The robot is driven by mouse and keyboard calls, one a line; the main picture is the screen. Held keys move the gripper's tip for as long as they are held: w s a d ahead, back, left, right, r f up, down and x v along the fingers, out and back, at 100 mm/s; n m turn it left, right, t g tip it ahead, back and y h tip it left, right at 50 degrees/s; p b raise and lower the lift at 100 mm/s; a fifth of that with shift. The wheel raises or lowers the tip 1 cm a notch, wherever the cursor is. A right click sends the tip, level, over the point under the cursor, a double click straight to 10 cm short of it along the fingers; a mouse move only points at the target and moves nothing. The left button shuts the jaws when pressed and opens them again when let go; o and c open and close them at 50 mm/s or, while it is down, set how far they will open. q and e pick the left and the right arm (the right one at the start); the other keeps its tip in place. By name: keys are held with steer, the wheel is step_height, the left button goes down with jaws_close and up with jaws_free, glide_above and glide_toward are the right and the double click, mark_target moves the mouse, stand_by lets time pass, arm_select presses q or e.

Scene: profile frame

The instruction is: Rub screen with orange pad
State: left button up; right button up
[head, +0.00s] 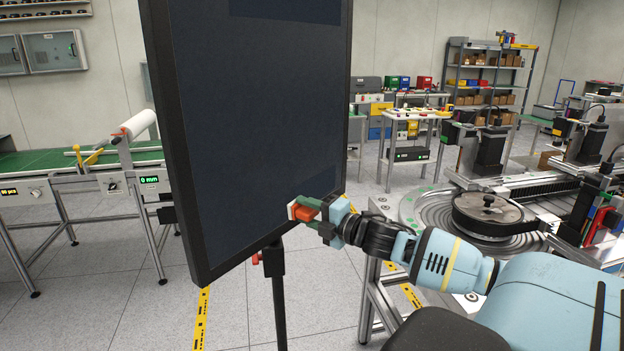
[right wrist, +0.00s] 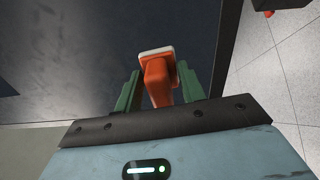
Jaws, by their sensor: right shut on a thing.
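The screen (head: 255,110) is a large dark panel in a black frame, standing upright on a black pole in the head view. The orange pad (head: 304,208) has an orange grip and a pale face turned to the screen. My right gripper (head: 322,214) is shut on the pad's grip and holds it at the screen's lower right part. In the right wrist view the pad (right wrist: 158,75) sits between two green fingers (right wrist: 160,92), its pale edge against or very close to the dark screen surface (right wrist: 90,50). Whether it touches I cannot tell. My left gripper is not in view.
A round metal turntable (head: 487,215) on a machine bench stands to the right, close to my right arm. A green conveyor (head: 40,162) stands at the left. A shelf (head: 490,75) and workbenches are at the back. Open floor lies around the screen's pole (head: 278,300).

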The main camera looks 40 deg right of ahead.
steer(key=s+a+f, duration=0.3)
steer(key=a+f, duration=0.4)
steer(key=s+a+f, duration=0.3)
steer(key=a+f, duration=0.3)
steer(key=a, duration=0.2)
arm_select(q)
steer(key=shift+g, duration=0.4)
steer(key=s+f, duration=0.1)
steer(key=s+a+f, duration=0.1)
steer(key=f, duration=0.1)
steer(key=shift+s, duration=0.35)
arm_select(e)
steer(key=s+a+r+m+h, duration=0.1)
steer(key=s+a+r+h, duration=0.1)
steer(key=s+a, duration=0.6)
steer(key=a+h, duration=0.1)
steer(key=a, duration=0.2)
steer(key=shift+a+r+m, duration=0.2)
steer(key=shift+a+m, duration=0.2)
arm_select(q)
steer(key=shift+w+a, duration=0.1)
arm_select(e)
steer(key=shift+w, duration=0.1)
